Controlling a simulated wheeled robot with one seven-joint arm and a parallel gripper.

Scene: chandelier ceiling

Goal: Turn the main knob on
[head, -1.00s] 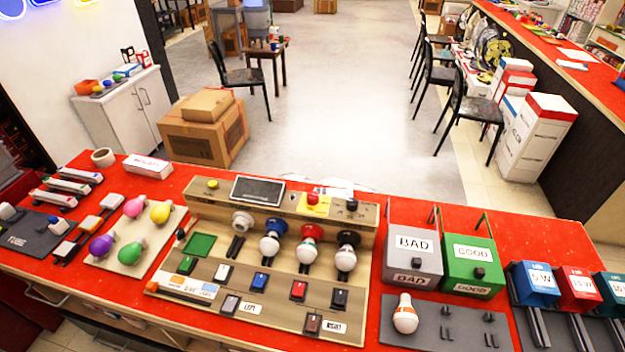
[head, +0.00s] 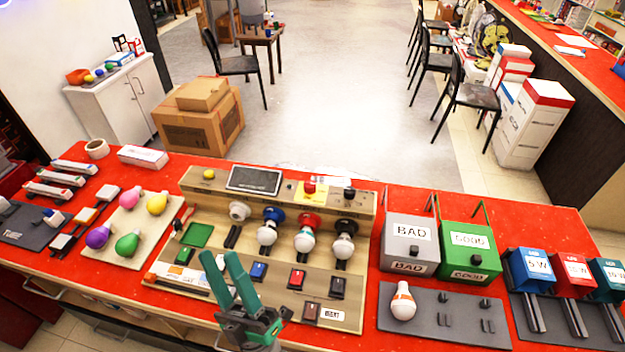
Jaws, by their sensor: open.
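A wooden test panel (head: 340,262) stands on the red table in the head view. A small black knob (head: 349,193) sits at the right of its raised back strip; its position is too small to read, and I cannot tell whether it is the main knob. A red button (head: 309,187) on a yellow plate is left of it. My gripper (head: 219,256) is green and dark, open and empty, with fingers pointing up over the panel's front left. It is well to the left and front of the black knob and hides some switches.
White bulbs in blue, red and black holders (head: 305,240) rise from the panel below the back strip. A grey BAD box (head: 398,252) and a green GOOD box (head: 455,262) stand right. Coloured bulbs (head: 128,243) lie left.

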